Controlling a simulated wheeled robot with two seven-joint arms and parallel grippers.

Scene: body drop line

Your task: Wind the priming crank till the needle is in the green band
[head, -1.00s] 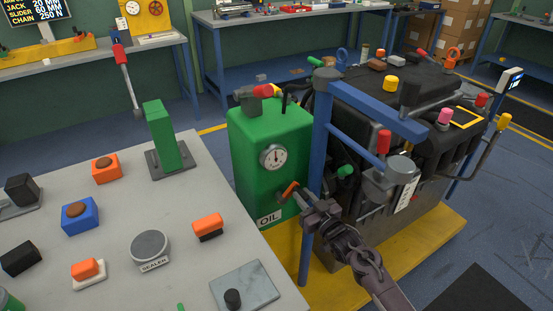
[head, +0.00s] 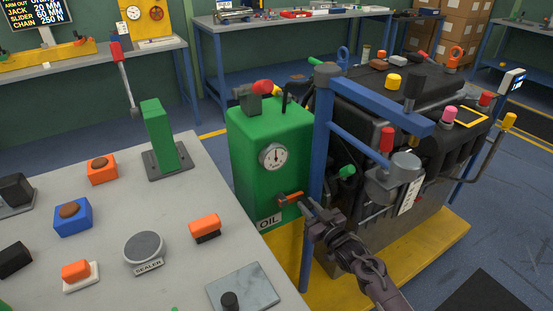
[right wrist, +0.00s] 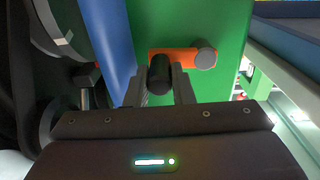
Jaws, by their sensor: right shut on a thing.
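The green oil tank (head: 245,160) stands beside the engine block, with an OIL label near its base. Its round white gauge (head: 272,156) has a dark needle pointing roughly up; the green band is too small to make out. The priming crank (head: 290,198) is an orange arm on the tank's front below the gauge. In the right wrist view its arm (right wrist: 178,57) lies about level, with a grey hub at right and a dark handle (right wrist: 159,77) at left. My right gripper (head: 309,207) is shut on that handle; it also shows in the wrist view (right wrist: 159,88). My left gripper is out of view.
A blue frame post (head: 318,150) stands right next to my right gripper. The dark engine (head: 365,90) sits behind it on a yellow base (head: 440,240). A grey table (head: 185,215) with several buttons fills the left front.

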